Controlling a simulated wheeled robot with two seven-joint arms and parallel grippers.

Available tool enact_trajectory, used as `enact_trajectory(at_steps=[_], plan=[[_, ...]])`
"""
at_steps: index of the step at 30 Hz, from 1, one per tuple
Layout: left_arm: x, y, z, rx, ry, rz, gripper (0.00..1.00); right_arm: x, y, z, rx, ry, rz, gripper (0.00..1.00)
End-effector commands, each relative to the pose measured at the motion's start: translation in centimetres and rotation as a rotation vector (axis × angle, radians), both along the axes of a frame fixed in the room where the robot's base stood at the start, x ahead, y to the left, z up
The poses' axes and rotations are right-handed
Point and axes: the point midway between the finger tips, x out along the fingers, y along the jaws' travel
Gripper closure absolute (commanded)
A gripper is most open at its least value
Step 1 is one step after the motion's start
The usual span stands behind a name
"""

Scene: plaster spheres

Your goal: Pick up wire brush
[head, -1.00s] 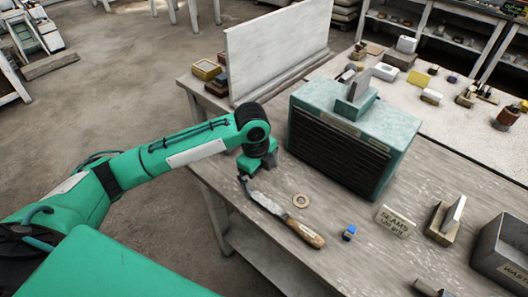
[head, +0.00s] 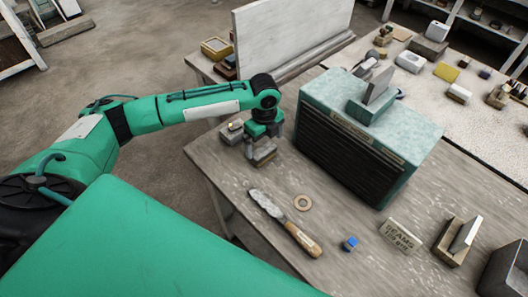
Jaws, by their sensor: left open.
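My left gripper (head: 258,143) points down over the table's left end, beside the teal cabinet. Its jaws are open, and a small grey-brown block (head: 263,157) shows right at or under the fingertips; I cannot tell whether they touch. Another small grey-and-brown object (head: 232,130) lies just left of the gripper. I cannot tell surely whether either of these is the wire brush. A long tool with a grey flat end and a wooden handle (head: 300,238) lies on the table in front of the gripper, apart from it. My right gripper is out of view.
The teal louvred cabinet (head: 331,148) stands close right of my gripper, with a block on top. A white upright board (head: 288,40) stands behind.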

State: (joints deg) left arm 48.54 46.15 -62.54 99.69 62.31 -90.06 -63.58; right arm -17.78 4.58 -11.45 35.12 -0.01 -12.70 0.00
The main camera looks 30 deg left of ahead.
Motion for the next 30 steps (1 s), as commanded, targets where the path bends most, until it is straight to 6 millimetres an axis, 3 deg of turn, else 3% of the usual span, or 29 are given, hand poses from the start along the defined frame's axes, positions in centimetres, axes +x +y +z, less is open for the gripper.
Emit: enact_trajectory(at_steps=[3, 6, 12, 20, 27, 30], plan=[[-0.1, 0.0, -0.8, 0.0, 0.001, 0.001, 0.0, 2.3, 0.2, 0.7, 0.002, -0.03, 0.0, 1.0], [-0.2, 0.0, -2.1, 0.001, 0.003, 0.002, 0.0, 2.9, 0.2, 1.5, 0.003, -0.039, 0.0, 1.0], [-0.2, 0.0, -4.8, 0.0, 0.001, 0.0, 0.0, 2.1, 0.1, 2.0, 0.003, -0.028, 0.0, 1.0], [-0.2, 0.0, -5.4, 0.0, -0.002, -0.001, 0.0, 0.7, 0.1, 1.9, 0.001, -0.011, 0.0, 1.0], [-0.2, 0.0, -5.3, 0.001, -0.001, 0.0, 0.42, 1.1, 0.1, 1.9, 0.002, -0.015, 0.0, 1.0], [-0.2, 0.0, -5.3, 0.0, -0.002, 0.0, 0.42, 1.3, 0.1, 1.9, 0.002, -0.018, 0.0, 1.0]])
